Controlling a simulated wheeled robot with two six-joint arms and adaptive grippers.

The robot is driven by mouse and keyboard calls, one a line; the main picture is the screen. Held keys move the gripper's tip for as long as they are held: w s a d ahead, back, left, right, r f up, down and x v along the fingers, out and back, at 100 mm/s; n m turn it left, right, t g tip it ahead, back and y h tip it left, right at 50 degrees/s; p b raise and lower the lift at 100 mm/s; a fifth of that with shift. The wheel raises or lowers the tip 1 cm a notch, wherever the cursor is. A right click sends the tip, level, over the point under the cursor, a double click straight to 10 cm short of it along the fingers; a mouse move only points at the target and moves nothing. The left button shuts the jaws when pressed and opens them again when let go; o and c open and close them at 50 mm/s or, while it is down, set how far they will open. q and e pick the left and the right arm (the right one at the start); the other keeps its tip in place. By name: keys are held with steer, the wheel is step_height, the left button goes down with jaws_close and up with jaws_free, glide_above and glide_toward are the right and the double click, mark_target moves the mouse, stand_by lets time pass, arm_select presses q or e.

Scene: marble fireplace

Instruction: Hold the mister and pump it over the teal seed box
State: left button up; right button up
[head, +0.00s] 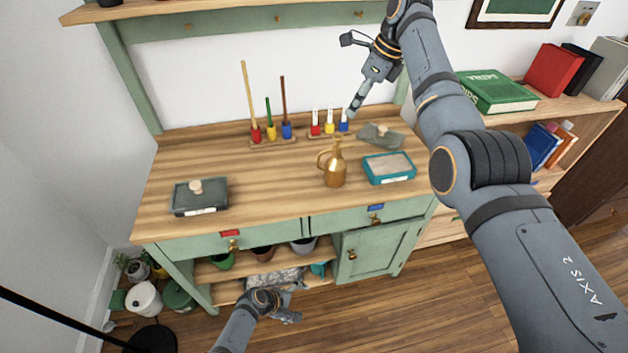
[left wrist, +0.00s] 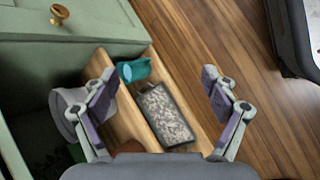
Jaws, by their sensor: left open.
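The mister (head: 335,168) is a brass can with a side handle and a pump top, standing upright on the wooden bench top. The teal seed box (head: 389,169) is open just right of it, with pale brown contents. My left gripper (head: 290,306) is low in front of the bench, by the lower shelf, well below the mister. In the left wrist view it is open (left wrist: 158,85), with nothing held between its fingers. My right gripper (head: 355,102) points down above the back of the bench, behind the mister and apart from it; its finger opening is unclear.
A grey lid (head: 380,136) lies behind the teal box. A dark lidded box (head: 199,196) stands at left. The lower shelf holds pots, a gravel tray (left wrist: 165,115) and a teal vessel (left wrist: 134,70).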

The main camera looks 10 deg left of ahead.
mark_target(337, 163)
arm_select(q)
steer(key=w+d+r+n+t+h, duration=0.1)
steer(key=w+d+r+n+h, duration=0.25)
steer(key=r, duration=0.75)
steer(key=w+d+r+t+h, duration=0.1)
steer(key=w+d+r+h, duration=0.2)
steer(key=w+d+r, duration=0.5)
steer(key=w+d+r+n+t+h, duration=0.1)
steer(key=w+r+n+h, duration=0.15)
steer(key=r, duration=1.05)
steer(key=w+a+r+n+t+y, duration=0.1)
steer(key=w+a+n+t, duration=0.1)
steer(key=a+n, duration=0.1)
steer(key=w+a+r+n+t+y, duration=0.1)
steer(key=w+a+n+t+y, duration=0.1)
steer(key=w+a+n+t, duration=0.1)
steer(key=w+a+r+n+t+y, duration=0.1)
steer(key=w+a+n+t, duration=0.1)
steer(key=a+n, duration=0.1)
steer(key=shift+w+a+r+t, duration=0.3)
steer(key=shift+w+a+r, duration=0.05)
steer(key=shift+a, duration=0.05)
steer(key=x, duration=1)
steer(key=shift+w+d+f, duration=0.15)
steer(key=shift+w, duration=0.05)
steer(key=shift+c, duration=0.4)
steer(key=c, duration=1.4)
steer(key=shift+c, duration=0.2)
arm_select(e)
jaws_close()
